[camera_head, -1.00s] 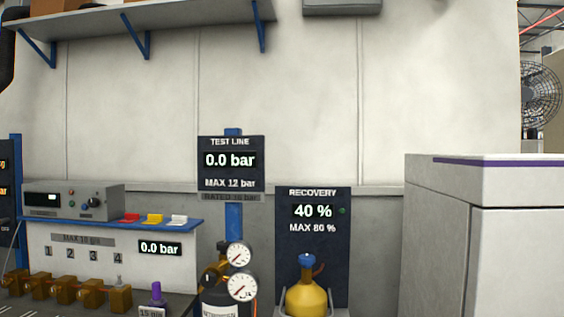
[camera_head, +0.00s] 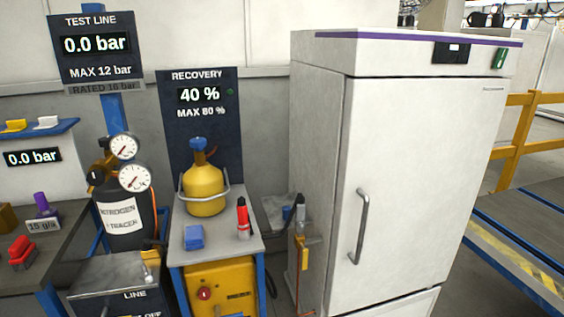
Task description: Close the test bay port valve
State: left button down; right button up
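No label naming a test bay port is readable. A copper pipe (camera_head: 297,280) with a yellow lever-like part (camera_head: 305,252) stands upright at the left side of the white cabinet (camera_head: 400,190). Whether this is the port valve, and whether it is open or shut, I cannot tell. A panel (camera_head: 130,303) at the lower left, partly cut off, reads "LINE" and "OFF", with a small yellow-and-black fitting (camera_head: 152,252) above it. Neither of my grippers is in view.
The black nitrogen cylinder (camera_head: 125,224) with gauges stands left of the yellow recovery cylinder (camera_head: 204,188). A red bottle (camera_head: 243,214) and blue block (camera_head: 194,237) share the recovery cylinder's stand. Displays read 0.0 bar and 40 %. Yellow railing (camera_head: 520,140) stands right of the cabinet.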

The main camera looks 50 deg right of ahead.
aim_at(304, 260)
jog(key=z, duration=1.6)
